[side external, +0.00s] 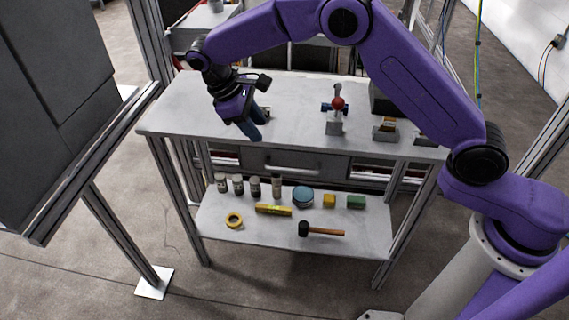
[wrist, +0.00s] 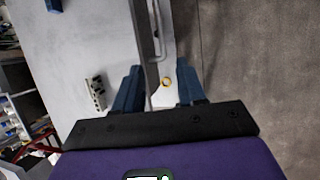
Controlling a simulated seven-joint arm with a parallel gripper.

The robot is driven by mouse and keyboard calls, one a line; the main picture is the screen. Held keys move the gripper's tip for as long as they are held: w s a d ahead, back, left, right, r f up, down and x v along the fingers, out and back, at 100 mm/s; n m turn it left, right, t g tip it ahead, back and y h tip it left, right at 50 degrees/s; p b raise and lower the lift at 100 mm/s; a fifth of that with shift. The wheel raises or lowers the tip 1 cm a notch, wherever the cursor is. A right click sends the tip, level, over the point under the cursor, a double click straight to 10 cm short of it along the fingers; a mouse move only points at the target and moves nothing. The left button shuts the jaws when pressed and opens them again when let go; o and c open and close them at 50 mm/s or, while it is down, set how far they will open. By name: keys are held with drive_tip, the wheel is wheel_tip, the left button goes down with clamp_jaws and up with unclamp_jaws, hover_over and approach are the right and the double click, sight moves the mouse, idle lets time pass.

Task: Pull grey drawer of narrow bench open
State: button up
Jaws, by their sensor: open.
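The narrow bench (side external: 190,105) has a light grey top, and its grey drawer (side external: 330,164) sits under the front edge. The drawer front looks flush with the bench, with a pale bar handle (side external: 292,168) across it. In the wrist view the handle (wrist: 157,20) shows at the top, ahead of the fingers. My gripper (side external: 259,122) is over the front edge of the bench top, above and left of the handle, pointing down. Its blue fingers are apart and empty; in the wrist view the gripper (wrist: 157,76) has the bench's front edge between its fingers in the picture.
On the bench top stand a red-knobbed clamp (side external: 336,110) and other fixtures at right. The lower shelf (side external: 265,240) holds several small jars, a yellow tape ring (side external: 234,220), a blue tin (side external: 303,196) and a hammer (side external: 320,231). The floor before the bench is clear.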

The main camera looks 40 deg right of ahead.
sight(288, 169)
drive_tip(key=x, duration=1.6)
drive_tip(key=shift+s+d+f, duration=0.1)
drive_tip(key=shift+f, duration=0.15)
clamp_jaws()
